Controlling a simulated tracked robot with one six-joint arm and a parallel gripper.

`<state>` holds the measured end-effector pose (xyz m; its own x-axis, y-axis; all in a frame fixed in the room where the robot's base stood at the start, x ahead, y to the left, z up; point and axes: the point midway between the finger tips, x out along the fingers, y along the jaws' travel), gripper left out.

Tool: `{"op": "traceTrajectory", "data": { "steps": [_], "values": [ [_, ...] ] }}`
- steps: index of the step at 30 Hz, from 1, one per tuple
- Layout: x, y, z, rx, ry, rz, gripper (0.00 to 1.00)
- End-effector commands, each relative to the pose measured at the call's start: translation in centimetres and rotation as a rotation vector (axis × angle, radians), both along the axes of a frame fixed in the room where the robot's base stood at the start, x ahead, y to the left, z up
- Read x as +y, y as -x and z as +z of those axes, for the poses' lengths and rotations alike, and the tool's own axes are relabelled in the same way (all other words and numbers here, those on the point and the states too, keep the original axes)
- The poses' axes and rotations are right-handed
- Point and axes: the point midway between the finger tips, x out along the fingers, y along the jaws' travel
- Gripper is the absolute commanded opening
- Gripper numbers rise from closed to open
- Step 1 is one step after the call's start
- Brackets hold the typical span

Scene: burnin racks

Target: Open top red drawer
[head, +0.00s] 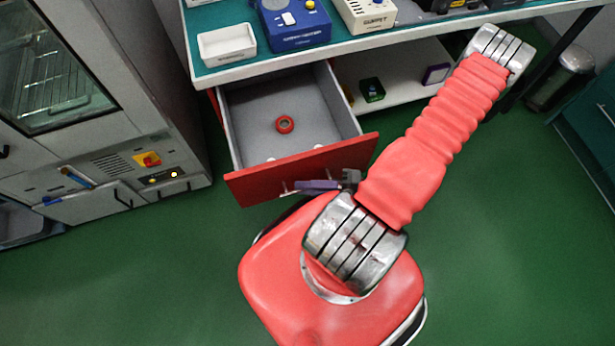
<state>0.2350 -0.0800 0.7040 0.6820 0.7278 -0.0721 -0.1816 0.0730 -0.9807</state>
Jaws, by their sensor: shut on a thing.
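The top red drawer (300,168) is pulled well out from under the green-topped bench in the head view. Its grey inside shows, with a red ring (284,124) lying on the drawer floor. My gripper (296,187) is at the drawer's red front, shut on its handle (284,187). The gripper and part of my arm hide much of the handle.
The bench (350,42) carries a white tray (227,45), a blue device (294,24) and a cream device (366,14). A grey oven cabinet (150,95) stands left of the drawer. A bin (562,78) stands at right. Green floor is clear at lower left.

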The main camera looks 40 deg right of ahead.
Motion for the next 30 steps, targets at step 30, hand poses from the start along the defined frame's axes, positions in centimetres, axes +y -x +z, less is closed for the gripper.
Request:
{"op": "traceTrajectory", "data": {
  "steps": [30],
  "values": [
    [0.06, -0.02, -0.09, 0.002, 0.004, 0.006, 0.28]
  ]
}}
